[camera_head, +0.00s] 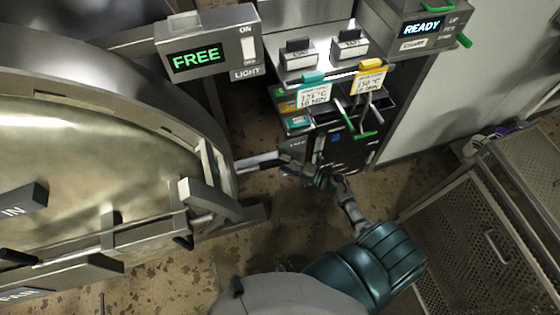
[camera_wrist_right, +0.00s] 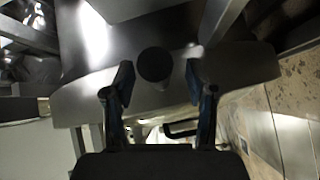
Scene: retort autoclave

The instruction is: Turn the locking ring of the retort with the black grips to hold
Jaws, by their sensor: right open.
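The retort's round metal door (camera_head: 95,150) with its grey locking ring (camera_head: 185,130) fills the left of the head view. A dark bar (camera_head: 18,257) shows low on the door's left. My right gripper (camera_head: 287,160) is right of the ring, small and partly hidden against the dark cabinet. In the right wrist view my right gripper (camera_wrist_right: 160,80) is open, its two fingers apart. A round black grip end (camera_wrist_right: 155,63) shows between the fingertips, against a grey metal plate (camera_wrist_right: 75,100). I cannot tell whether the fingers touch it. My left gripper is out of view.
A box reading FREE (camera_head: 207,48) stands above the ring, and a READY panel (camera_head: 420,28) is at the upper right. A cabinet with tags and green handles (camera_head: 345,120) stands behind my right arm. A perforated metal crate (camera_head: 475,235) is at the right.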

